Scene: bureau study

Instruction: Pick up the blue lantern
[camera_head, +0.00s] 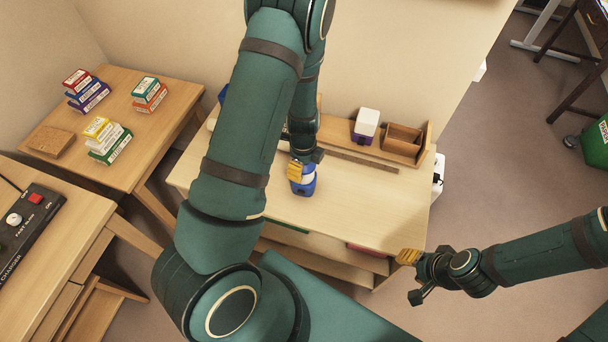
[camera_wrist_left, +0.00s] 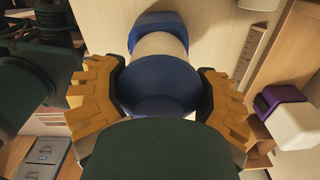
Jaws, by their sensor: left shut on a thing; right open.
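The blue lantern (camera_head: 307,184), blue with a pale middle band, is at the work table, partly hidden by my left gripper (camera_head: 299,170). In the left wrist view the lantern (camera_wrist_left: 158,88) fills the space between the yellow finger pads of my left gripper (camera_wrist_left: 160,98), which is shut on it. I cannot tell whether its base touches the table top. My right gripper (camera_head: 412,277) is open and empty, off the table's front right corner.
The work table (camera_head: 375,215) has clear top around the lantern. A wooden organizer (camera_head: 403,139) and a white-and-purple container (camera_head: 366,125) stand at its back. A side table (camera_head: 125,125) holds several small boxes. A charger (camera_head: 25,225) sits on the desk at left.

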